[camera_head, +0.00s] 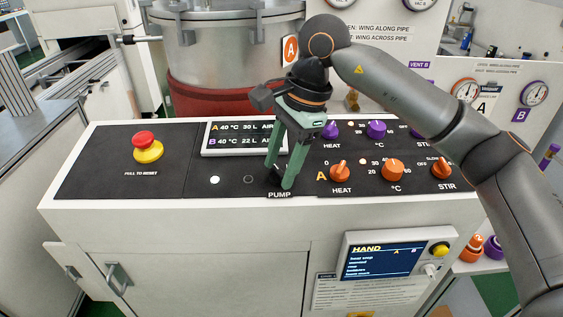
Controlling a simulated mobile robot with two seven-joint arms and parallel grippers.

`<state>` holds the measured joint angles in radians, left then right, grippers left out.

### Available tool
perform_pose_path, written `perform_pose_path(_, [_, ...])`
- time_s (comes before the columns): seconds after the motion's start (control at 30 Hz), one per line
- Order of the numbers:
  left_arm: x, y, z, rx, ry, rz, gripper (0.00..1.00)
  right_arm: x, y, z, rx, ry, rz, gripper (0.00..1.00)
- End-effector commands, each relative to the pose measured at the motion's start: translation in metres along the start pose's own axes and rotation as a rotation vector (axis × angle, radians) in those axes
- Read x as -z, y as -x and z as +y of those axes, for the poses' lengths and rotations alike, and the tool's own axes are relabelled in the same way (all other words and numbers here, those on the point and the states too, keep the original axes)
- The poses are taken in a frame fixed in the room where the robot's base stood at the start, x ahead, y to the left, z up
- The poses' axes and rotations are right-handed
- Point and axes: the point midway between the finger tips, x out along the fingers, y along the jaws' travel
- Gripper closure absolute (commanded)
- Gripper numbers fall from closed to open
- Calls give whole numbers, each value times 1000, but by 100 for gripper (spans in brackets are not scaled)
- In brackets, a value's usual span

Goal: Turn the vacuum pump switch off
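The pump switch (277,181) is a small dark part on the black panel, just above the printed word PUMP. It is largely hidden by my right gripper, so its position cannot be read. My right gripper (279,178) points down at it. Its two green fingers stand apart, one on each side of the switch, with the tips close to the panel. I cannot tell whether they touch the switch. To the left of it are a bright white lamp (215,180) and a dark round lamp (248,179). My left gripper is not in view.
A red and yellow emergency stop button (148,147) stands on the left of the panel. A display (230,152) is behind the gripper. Orange knobs (340,172) and purple knobs (376,130) lie close on the right. A steel vessel (222,60) stands behind.

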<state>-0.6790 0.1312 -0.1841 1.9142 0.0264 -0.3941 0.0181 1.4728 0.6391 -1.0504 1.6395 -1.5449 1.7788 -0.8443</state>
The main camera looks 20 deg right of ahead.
Motion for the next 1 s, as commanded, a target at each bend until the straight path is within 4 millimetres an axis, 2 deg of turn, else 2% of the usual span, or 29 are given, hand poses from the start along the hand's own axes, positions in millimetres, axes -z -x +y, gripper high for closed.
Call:
perform_pose_path(0.03, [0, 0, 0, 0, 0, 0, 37, 0, 0, 0, 0, 0, 0, 37])
perform_pose_path(0.13, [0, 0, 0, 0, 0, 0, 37, 0, 0, 0, 0, 0, 0, 26])
perform_pose_path(0.47, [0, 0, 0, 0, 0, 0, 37, 0, 5, 0, 2, -1, 0, 26])
perform_pose_path(0.57, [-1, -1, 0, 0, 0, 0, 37, 0, 18, 0, 3, -1, 0, 26])
perform_pose_path(0.9, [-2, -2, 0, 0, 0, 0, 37, -1, 91, -1, 4, 0, 0, 26])
perform_pose_path(1.0, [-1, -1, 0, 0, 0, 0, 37, -1, 107, 0, 2, 0, -1, 26])
